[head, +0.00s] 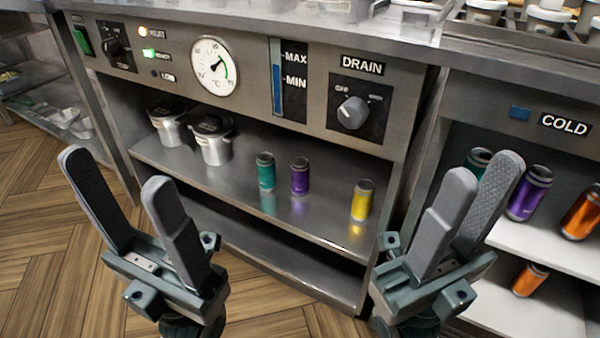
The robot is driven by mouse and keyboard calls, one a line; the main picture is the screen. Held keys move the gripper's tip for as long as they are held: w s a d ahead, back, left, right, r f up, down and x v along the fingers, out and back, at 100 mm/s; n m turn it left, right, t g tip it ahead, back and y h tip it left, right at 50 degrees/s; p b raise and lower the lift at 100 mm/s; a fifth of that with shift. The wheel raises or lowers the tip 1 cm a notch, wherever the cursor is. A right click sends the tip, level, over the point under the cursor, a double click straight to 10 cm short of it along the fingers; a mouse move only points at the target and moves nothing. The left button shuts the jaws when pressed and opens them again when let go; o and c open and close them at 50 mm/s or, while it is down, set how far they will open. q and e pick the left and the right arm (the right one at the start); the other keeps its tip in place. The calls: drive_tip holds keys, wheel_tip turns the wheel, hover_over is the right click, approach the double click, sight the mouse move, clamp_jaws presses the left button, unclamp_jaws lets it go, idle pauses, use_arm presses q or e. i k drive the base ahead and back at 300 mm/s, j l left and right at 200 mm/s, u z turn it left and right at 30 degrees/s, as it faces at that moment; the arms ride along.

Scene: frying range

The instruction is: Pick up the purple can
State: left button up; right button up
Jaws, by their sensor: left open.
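A purple can (300,176) stands upright on the steel shelf (350,235) under the control panel, just right of a teal can (265,171). A second purple can (529,193) stands on the white upper shelf under the COLD label, at the right. My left gripper (115,170) is open and empty, low at the left and well apart from both purple cans. My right gripper (482,168) is open, its fingers seen at an angle with a gap between them. It appears in front of the cold shelf, left of the second purple can, and partly covers a green can (479,160).
A yellow can (362,200) stands right on the steel shelf; two lidded metal pots (212,140) stand left. Orange cans stand on the cold upper shelf (582,212) and lower shelf (530,279). The counter with dial and DRAIN knob (353,112) overhangs the steel shelf.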

sight(299, 165)
drive_tip(key=k+z, duration=0.25)
drive_tip(key=z, duration=0.2)
drive_tip(key=k+l+z, duration=0.2)
drive_tip(key=z, duration=0.2)
